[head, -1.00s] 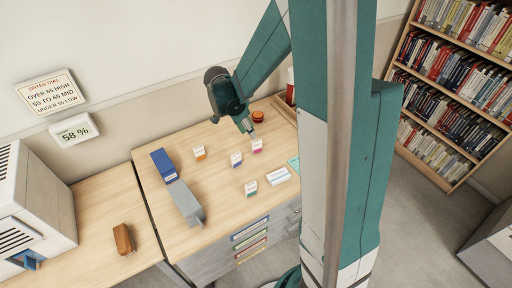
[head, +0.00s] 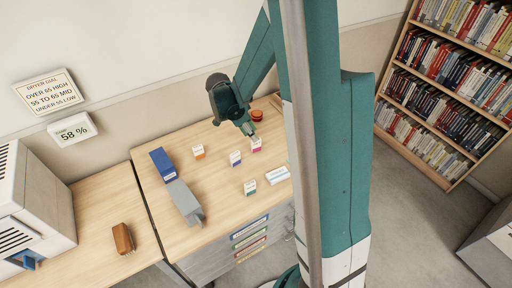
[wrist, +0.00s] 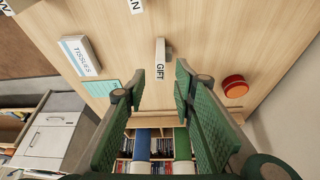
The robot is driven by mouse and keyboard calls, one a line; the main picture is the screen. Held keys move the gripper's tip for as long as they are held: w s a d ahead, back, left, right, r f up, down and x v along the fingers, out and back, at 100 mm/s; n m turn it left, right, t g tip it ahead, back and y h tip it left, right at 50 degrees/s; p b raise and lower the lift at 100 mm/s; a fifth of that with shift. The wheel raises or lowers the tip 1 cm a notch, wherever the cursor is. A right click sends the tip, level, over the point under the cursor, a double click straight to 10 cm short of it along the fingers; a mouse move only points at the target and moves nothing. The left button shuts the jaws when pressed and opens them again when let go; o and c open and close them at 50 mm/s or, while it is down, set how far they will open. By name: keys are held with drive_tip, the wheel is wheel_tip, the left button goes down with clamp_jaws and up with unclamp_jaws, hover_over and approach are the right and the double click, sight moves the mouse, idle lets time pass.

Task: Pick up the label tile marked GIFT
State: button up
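In the head view my gripper (head: 248,130) points down close above the tile. I cannot tell the exact gap between fingertips and tile.
Tiles with orange (head: 198,152), purple (head: 235,158) and green (head: 250,188) bands stand nearby.

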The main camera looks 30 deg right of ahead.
sight(255, 144)
drive_tip(key=shift+d+f, duration=0.15)
drive_tip(key=shift+f, duration=0.2)
drive_tip(key=shift+b+x, duration=0.35)
drive_tip(key=shift+x, duration=2.25)
drive_tip(key=shift+d, duration=0.1)
clamp_jaws()
